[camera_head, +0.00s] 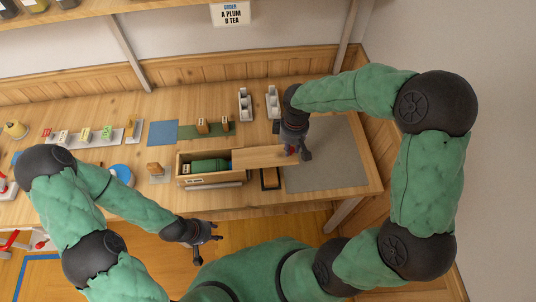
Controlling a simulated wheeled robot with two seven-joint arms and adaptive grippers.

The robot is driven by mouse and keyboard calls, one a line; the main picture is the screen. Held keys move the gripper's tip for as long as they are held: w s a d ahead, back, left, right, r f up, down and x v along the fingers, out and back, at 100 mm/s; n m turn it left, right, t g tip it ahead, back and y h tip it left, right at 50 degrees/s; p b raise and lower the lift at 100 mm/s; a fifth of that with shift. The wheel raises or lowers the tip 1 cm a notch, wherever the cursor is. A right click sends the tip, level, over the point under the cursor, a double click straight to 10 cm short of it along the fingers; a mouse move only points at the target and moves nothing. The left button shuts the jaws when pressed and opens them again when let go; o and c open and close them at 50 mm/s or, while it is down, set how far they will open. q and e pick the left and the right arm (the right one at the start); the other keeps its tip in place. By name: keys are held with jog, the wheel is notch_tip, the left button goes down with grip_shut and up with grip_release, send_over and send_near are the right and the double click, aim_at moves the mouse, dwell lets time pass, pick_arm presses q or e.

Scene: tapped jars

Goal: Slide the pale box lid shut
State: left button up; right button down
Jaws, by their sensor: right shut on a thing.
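The wooden box (211,183) stands near the front edge of the table. Its pale lid (262,157) is slid out to the right, leaving the left part of the box open. A green item (209,165) and a small pale labelled piece show inside. My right gripper (297,154) is at the lid's right end and is shut on the lid; its fingers partly hide the grip point. My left gripper (210,243) is in front of the table, below the box, with its fingers apart and empty.
A small dark-framed tray (270,180) lies under the lid's right part. A grey mat (325,172) covers the table's right. White holders (246,104) stand behind the box. A wooden block (155,169) and a blue round thing (122,174) are to the left.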

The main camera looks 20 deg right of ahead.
jog(key=shift+w+a, duration=0.25)
jog(key=shift+a, duration=1)
jog(key=shift+w+a, duration=0.25)
jog(key=shift+a, duration=1)
jog(key=shift+w+a+f, duration=0.1)
jog(key=shift+w+a, duration=0.1)
jog(key=shift+a, duration=0.7)
jog(key=shift+w+a, duration=0.2)
jog(key=shift+a, duration=0.65)
jog(key=shift+w+a, duration=0.2)
jog(key=shift+a, duration=0.7)
jog(key=shift+w+a, duration=0.2)
jog(key=shift+a, duration=0.65)
jog(key=shift+w+a, duration=0.2)
jog(key=shift+a, duration=0.6)
jog(key=shift+w+a, duration=0.2)
jog(key=shift+a, duration=0.75)
